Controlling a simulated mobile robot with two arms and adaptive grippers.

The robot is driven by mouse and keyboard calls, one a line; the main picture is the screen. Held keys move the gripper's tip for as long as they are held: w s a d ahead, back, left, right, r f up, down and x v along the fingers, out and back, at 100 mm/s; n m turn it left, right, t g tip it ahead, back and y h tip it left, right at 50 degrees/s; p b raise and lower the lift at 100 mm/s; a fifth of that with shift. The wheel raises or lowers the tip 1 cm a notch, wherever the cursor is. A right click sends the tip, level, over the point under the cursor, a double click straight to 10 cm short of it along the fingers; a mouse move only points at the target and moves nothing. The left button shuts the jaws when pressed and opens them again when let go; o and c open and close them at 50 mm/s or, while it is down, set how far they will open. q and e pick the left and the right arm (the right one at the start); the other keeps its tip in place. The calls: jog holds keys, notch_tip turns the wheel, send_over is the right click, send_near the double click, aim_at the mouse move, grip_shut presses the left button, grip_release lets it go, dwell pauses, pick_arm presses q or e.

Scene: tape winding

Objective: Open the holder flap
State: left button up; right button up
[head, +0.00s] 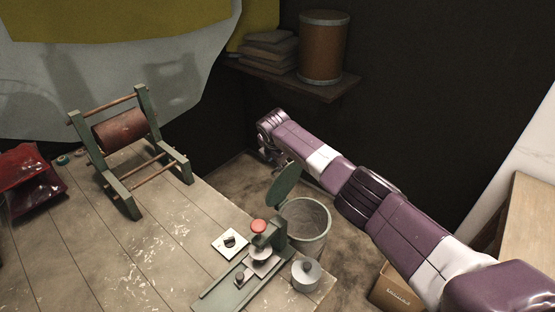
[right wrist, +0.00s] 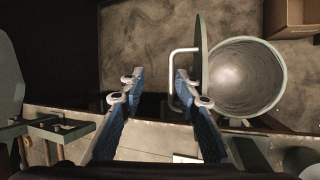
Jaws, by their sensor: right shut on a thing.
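The holder is a green round bin (head: 318,240) beside the table, its mouth open and its inside bare. Its round green flap (head: 285,187) stands raised at the bin's left rim. In the right wrist view the flap (right wrist: 204,50) shows nearly edge-on beside the open bin (right wrist: 243,76), with a pale U-shaped handle (right wrist: 172,72) on its outer side. My right gripper (right wrist: 157,82) is at that handle, its bar between the blue-backed fingers. In the head view my right gripper (head: 274,157) hangs just behind the flap, partly hidden. My left gripper is not in view.
A cardboard box (head: 395,293) stands right of the bin. A wall shelf (head: 300,88) holds a drum.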

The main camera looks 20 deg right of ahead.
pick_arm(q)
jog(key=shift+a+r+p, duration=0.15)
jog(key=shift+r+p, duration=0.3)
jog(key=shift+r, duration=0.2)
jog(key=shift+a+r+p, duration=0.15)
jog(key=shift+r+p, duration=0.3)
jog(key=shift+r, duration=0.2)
pick_arm(e)
jog(key=w+a+v, duration=0.1)
jog(key=v, duration=1.2)
jog(key=shift+w+a+r+t, duration=0.25)
jog(key=shift+w+r+t, duration=0.05)
jog(key=shift+w+t, duration=0.1)
